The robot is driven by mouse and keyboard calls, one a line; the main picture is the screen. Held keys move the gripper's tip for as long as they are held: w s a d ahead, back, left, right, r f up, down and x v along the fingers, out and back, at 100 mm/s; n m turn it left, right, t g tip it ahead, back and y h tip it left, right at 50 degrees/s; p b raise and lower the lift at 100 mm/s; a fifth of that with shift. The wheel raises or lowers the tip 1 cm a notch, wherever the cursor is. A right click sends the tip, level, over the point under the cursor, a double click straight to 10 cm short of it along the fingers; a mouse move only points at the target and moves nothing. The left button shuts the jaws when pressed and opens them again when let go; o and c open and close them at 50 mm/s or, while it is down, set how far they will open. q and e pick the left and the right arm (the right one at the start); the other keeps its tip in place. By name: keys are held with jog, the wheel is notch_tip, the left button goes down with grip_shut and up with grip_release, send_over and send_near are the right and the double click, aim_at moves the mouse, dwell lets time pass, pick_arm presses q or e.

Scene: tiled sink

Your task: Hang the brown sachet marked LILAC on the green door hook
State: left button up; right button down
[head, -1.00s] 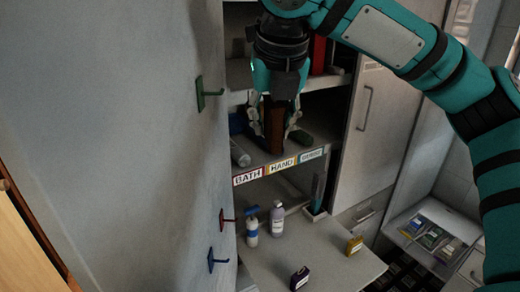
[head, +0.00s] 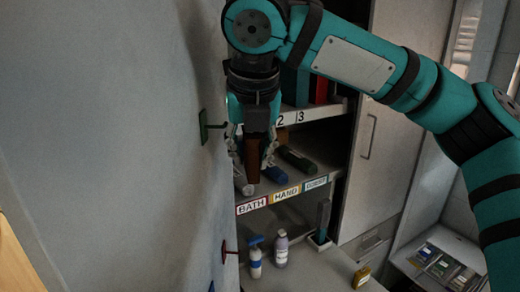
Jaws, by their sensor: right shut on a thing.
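The brown sachet (head: 253,160) hangs edge-on between the fingers of my right gripper (head: 253,145), which is shut on it. Its LILAC marking cannot be read from here. The green door hook (head: 206,127) sticks out from the pale door (head: 120,130) on the left. The gripper and sachet are just right of this hook in the picture, apart from it, with the sachet a little lower than the hook. How far apart they are in depth I cannot tell. My left gripper does not show.
A red hook (head: 226,252) is lower on the door. Behind the sachet, a shelf labelled BATH and HAND (head: 286,195) holds a blue item (head: 276,174) and a dark green item (head: 297,159). A spray bottle (head: 255,259) and a pale bottle (head: 281,247) stand below.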

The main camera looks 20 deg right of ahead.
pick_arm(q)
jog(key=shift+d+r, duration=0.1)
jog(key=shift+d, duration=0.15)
pick_arm(e)
jog(key=a, duration=0.2)
jog(key=w+a+f, duration=0.1)
jog(key=a, duration=0.1)
jog(key=shift+w+f, duration=0.1)
dwell(0.5)
jog(key=shift+f, duration=0.1)
dwell(0.3)
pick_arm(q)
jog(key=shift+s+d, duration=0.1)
pick_arm(e)
jog(key=c, duration=1)
grip_release()
jog(key=shift+c, duration=0.2)
